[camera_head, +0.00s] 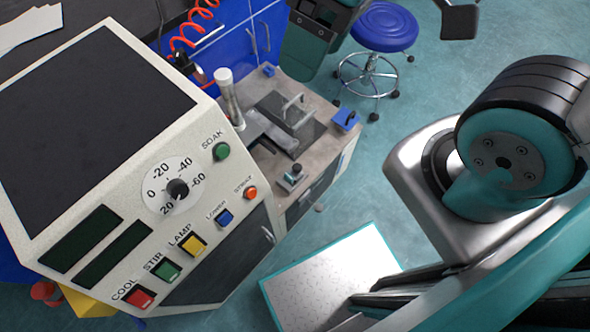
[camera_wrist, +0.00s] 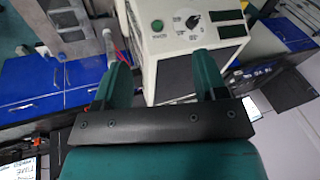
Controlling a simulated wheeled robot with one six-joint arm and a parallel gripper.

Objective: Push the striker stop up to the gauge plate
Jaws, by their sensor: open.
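My gripper (camera_wrist: 160,72) is open, its two teal fingers apart with nothing between them; it points toward the machine's panel in the wrist view. On the small bench in the head view, a dark flat plate (camera_head: 292,118) with a metal handle lies beside a light upright cylinder (camera_head: 230,98). A small grey and teal block (camera_head: 291,177) sits near the bench's front edge. I cannot tell for certain which parts are the striker stop and the gauge plate, or whether they touch. My gripper is apart from the bench parts.
The cream control cabinet (camera_head: 120,150) with dial and coloured buttons stands left of the bench. A blue stool (camera_head: 384,27) stands behind. A metal tread plate (camera_head: 330,280) lies on open floor in front.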

